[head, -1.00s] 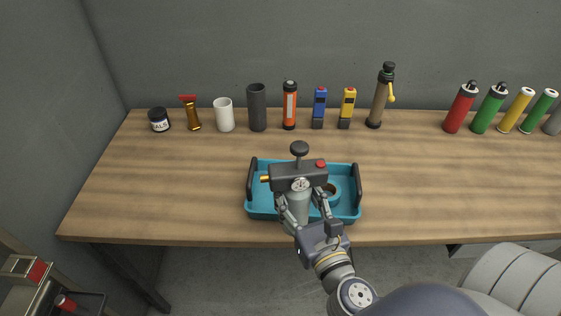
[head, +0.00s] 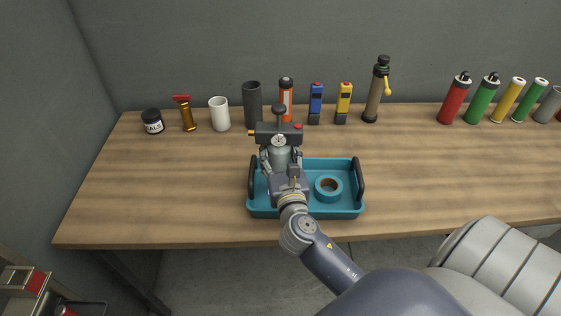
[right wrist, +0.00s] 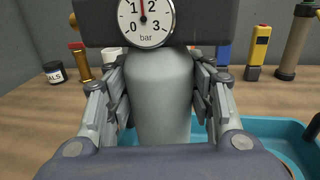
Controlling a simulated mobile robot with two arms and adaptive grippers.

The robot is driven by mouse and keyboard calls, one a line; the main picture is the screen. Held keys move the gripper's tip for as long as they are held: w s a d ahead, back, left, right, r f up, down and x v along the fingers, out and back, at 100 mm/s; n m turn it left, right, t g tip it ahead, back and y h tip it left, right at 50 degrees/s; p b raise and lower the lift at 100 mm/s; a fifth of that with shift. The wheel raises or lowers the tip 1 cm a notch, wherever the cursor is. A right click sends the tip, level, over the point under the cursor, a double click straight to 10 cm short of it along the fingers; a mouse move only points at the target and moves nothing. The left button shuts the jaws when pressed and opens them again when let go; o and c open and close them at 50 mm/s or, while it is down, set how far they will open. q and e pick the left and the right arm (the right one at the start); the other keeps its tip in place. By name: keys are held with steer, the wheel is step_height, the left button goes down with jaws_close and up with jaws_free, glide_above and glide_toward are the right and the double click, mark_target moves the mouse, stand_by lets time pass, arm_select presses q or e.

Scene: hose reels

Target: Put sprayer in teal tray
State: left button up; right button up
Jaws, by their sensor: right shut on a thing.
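The sprayer (head: 281,157) has a grey body, a dark head with a dial gauge, a dark top knob, a red button and a brass nozzle. My right gripper (head: 280,164) is shut on its body and holds it upright. In the right wrist view the sprayer (right wrist: 162,85) stands between the fingers, its gauge facing the camera. The teal tray (head: 338,211) is on the table near its front edge. In the head view the sprayer overlaps the tray's left rear part; its base is hidden, so contact cannot be told. My left gripper is not in view.
A teal ring-shaped roll (head: 328,189) lies in the tray's right half. Black handles (head: 358,179) rise at both tray ends. A back row holds a white cup (head: 219,114), a dark cylinder (head: 252,105) and other items. The table right of the tray is clear.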

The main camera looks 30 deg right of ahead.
mark_target(281, 170)
step_height(281, 170, down, 3)
steer(key=shift+f+b, duration=0.1)
steer(key=shift+b, duration=0.25)
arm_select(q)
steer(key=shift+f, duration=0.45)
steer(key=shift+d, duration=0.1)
arm_select(e)
steer(key=o, duration=1.4)
steer(key=shift+f, duration=0.1)
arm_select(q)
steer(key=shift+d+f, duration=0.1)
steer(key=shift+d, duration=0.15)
